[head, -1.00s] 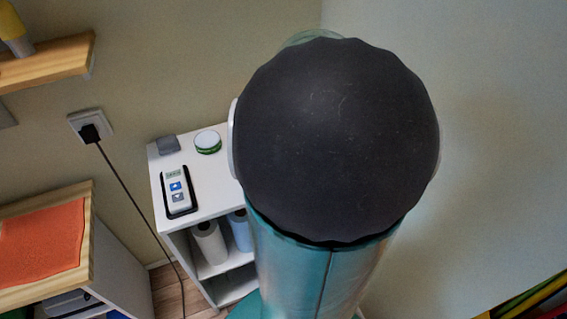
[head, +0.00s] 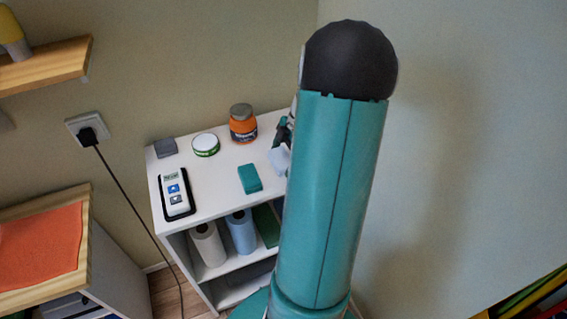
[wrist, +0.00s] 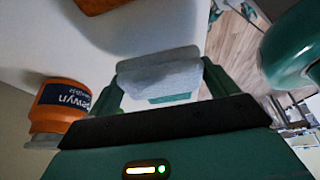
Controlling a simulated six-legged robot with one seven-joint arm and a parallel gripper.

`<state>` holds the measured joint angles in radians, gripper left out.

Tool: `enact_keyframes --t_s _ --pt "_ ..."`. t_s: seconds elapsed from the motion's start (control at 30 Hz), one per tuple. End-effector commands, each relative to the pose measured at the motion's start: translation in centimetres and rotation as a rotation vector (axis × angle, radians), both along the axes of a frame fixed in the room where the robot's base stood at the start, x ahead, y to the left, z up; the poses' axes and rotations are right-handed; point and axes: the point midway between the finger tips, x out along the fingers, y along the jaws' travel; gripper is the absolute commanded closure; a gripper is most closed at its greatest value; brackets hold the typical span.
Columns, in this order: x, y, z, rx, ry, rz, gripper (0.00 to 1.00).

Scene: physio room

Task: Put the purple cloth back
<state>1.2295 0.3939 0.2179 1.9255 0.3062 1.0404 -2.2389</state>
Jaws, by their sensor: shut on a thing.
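My gripper (wrist: 162,84) is shut on a pale grey, soft-looking folded piece (wrist: 158,70), which spans the space between the two green fingers. I take it for the cloth, though it looks pale grey rather than clearly purple. In the head view my gripper (head: 283,136) is partly hidden behind my teal arm, at the right of the white shelf top (head: 215,180). The pale cloth (head: 279,158) shows below the fingers there, over the shelf top; I cannot tell whether it touches it. No clearly purple cloth is in view.
On the shelf top are an orange jar (head: 243,124), a teal block (head: 250,179), a white-and-green tin (head: 206,145), a grey block (head: 165,148) and a remote in a black holder (head: 176,194). Rolls (head: 208,243) stand below. An orange cloth (head: 40,240) lies on the left cabinet.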

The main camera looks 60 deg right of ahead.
Motion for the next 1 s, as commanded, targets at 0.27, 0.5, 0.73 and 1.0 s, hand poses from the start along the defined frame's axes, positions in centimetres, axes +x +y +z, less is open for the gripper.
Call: enact_keyframes --t_s 0.27,0.5,0.73,1.0 --pt "0.0 0.1 -3.0 0.0 0.0 -0.001 0.36" --pt "0.0 0.1 -3.1 0.0 0.0 -0.001 0.36" --pt "0.0 0.1 -3.2 0.0 0.0 0.0 0.0" --pt "-0.1 -0.2 -2.4 0.0 0.0 -0.001 0.0"
